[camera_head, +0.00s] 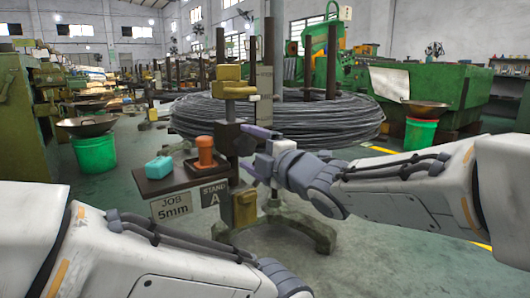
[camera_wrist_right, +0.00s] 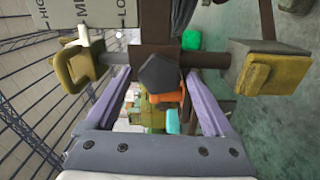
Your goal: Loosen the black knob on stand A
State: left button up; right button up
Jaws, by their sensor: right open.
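The black knob (camera_wrist_right: 158,74) shows in the right wrist view as a dark, many-sided knob in front of the stand's brown block (camera_wrist_right: 158,32). In the head view I cannot clearly tell the knob from the dark block behind my fingers. My right gripper (camera_head: 246,148) is open, with its purple fingers one on each side of the knob. In the right wrist view there are gaps between the knob and both fingers. My left arm enters at the bottom left; its gripper is out of frame.
A yellow-topped piece (camera_head: 232,73) stands above the block. A large wire coil (camera_head: 330,122) lies behind. A green bucket (camera_head: 96,153) stands left. Floor at right is mostly clear.

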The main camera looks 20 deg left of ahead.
jog(key=p+v, duration=0.3)
jog(key=v, duration=0.6)
jog(key=shift+s+d+p, duration=0.2)
jog(key=shift+d+p, duration=0.15)
jog(key=shift+r, duration=0.1)
